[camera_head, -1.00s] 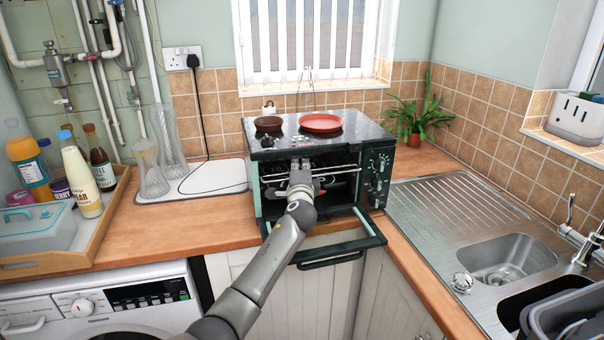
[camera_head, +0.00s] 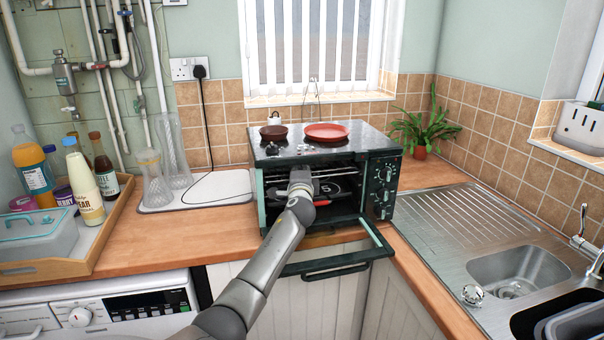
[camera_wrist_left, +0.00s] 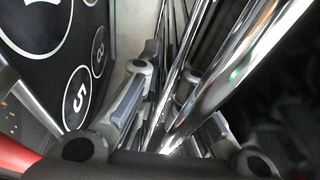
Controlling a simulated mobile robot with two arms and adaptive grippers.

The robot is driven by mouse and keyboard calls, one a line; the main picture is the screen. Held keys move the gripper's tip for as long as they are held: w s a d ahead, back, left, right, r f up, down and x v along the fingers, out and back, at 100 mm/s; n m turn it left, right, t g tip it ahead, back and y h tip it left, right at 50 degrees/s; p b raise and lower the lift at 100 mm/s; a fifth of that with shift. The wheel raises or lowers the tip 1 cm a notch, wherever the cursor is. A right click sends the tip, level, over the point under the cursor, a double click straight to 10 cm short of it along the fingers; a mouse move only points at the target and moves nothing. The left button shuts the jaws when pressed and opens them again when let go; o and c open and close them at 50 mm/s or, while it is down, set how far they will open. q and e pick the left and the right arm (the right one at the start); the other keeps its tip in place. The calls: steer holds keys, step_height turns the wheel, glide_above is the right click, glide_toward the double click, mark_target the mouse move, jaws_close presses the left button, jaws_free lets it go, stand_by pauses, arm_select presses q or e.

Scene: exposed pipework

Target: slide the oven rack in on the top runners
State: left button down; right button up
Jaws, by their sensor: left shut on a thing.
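The oven (camera_head: 379,190) is a black countertop oven with its door (camera_head: 335,268) folded down in front. The oven rack (camera_head: 335,176) shows as thin chrome wires inside the upper part of the opening, partly hidden by my arm. My left gripper (camera_head: 301,181) is at the oven mouth, shut on the rack. In the left wrist view the rack's chrome bars (camera_wrist_left: 213,75) run between the gripper's fingers (camera_wrist_left: 165,115). The runners cannot be made out, so I cannot tell whether the rack's sides sit on them. My right gripper is not in view.
A black item with white circled numbers (camera_wrist_left: 82,95) lies beside the gripper. A red pan (camera_head: 326,131) and a small dark dish (camera_head: 273,131) stand on the oven. A plant (camera_head: 420,130) and sink (camera_head: 515,268) are right; a bottle tray (camera_head: 105,235) is left.

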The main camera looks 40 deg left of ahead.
arm_select(q)
steer(key=shift+r, duration=0.15)
steer(key=c, duration=1.5)
jaws_free()
steer(key=v, duration=1.2)
